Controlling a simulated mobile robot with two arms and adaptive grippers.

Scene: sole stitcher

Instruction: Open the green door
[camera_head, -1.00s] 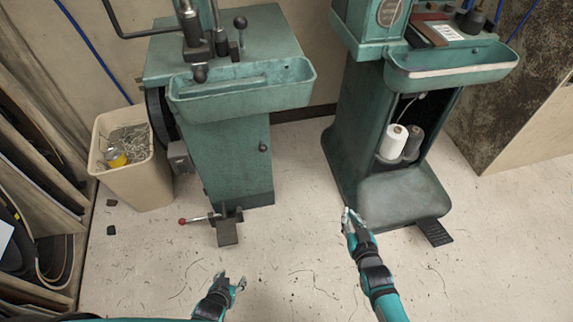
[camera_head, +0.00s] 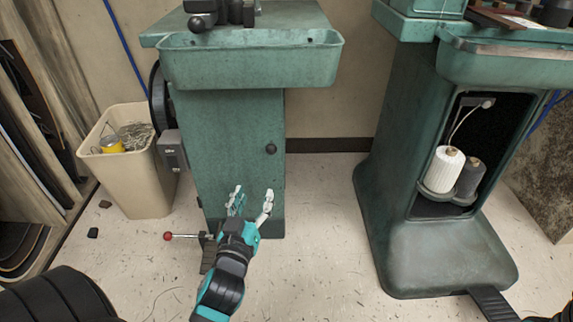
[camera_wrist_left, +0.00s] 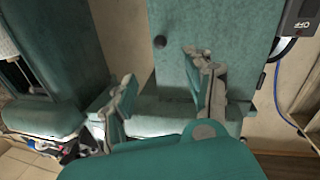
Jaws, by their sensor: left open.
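The green door (camera_head: 237,130) is the front panel of the left machine's pedestal and looks closed. Its small dark round knob (camera_head: 270,149) sits near the door's right edge. My left gripper (camera_head: 252,196) is open and empty, its fingers pointing up at the lower part of the door, below the knob. In the left wrist view the door (camera_wrist_left: 183,65) and its knob (camera_wrist_left: 160,41) show beyond the two spread fingers (camera_wrist_left: 162,88). Whether a fingertip touches the door I cannot tell. My right gripper is out of view.
A beige bin (camera_head: 138,180) stands left of the pedestal, near a switch box (camera_head: 171,151). A red-tipped lever (camera_head: 168,236) sticks out low at the pedestal's foot. A second green machine (camera_head: 400,170) with thread spools (camera_head: 445,168) stands to the right. Open floor (camera_head: 320,210) lies between.

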